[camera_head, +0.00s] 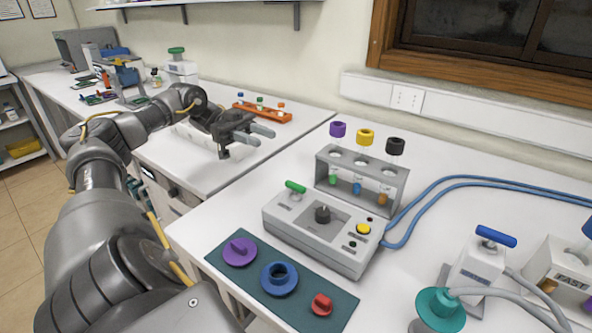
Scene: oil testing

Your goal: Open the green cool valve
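Several green parts are in view, and I cannot read a "cool" label on any of them. A green handle (176,50) tops a white box (181,70) at the back of the left bench, behind my arm. A small green lever (296,187) sits on the grey control box (322,229) on the near bench. A teal-green round knob (440,309) is at the bottom right. My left gripper (257,134) is open and empty above the left bench's right part, with its fingers apart and pointing right. It is apart from all three green parts. My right gripper is out of view.
A grey rack (361,178) holds vials with purple, yellow and black caps. A dark green mat (246,275) holds purple, blue and red parts. An orange rack (262,112) lies beyond my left gripper. Blue tubes (455,185) cross the right bench. A blue-handled white valve (480,266) stands at right.

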